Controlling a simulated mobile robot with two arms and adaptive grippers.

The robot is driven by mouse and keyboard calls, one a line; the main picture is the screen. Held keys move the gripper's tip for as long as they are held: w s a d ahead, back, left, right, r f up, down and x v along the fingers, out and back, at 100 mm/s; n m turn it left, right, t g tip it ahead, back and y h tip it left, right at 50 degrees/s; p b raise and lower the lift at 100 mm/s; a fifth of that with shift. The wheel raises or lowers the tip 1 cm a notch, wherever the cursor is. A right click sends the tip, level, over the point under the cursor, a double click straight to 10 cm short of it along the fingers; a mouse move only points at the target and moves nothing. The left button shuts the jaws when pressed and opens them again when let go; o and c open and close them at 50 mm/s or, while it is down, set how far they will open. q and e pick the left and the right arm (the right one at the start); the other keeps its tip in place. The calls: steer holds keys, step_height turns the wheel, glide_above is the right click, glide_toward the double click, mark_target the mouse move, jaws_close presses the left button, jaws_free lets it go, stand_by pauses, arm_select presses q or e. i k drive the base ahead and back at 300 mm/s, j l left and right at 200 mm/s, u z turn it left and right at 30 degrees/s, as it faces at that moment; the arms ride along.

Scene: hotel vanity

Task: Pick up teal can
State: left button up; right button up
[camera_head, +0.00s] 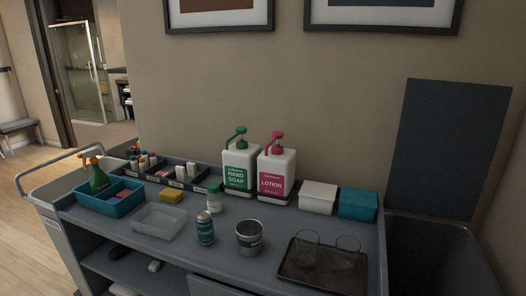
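The teal can (205,229) stands upright near the front edge of the grey cart top, a little left of the middle. It has a teal label with pale lettering and a lighter metallic top. A metal cup (249,238) stands to its right with a gap between them. A white bottle with a green cap (214,198) stands close behind the can. Neither of my grippers shows in the head view, and nothing holds the can.
A clear tray (159,221) and a teal caddy with a green spray bottle (98,179) lie left of the can. A dark tray (300,278) with two glasses is at the right. Hand soap (239,176) and lotion (276,183) bottles stand behind, beside folded white and teal cloths (357,205).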

mark_target(204, 219)
steer(key=i+l+u, duration=0.2)
steer(key=l, duration=0.45)
steer(key=l+u, duration=0.2)
steer(key=l, duration=0.4)
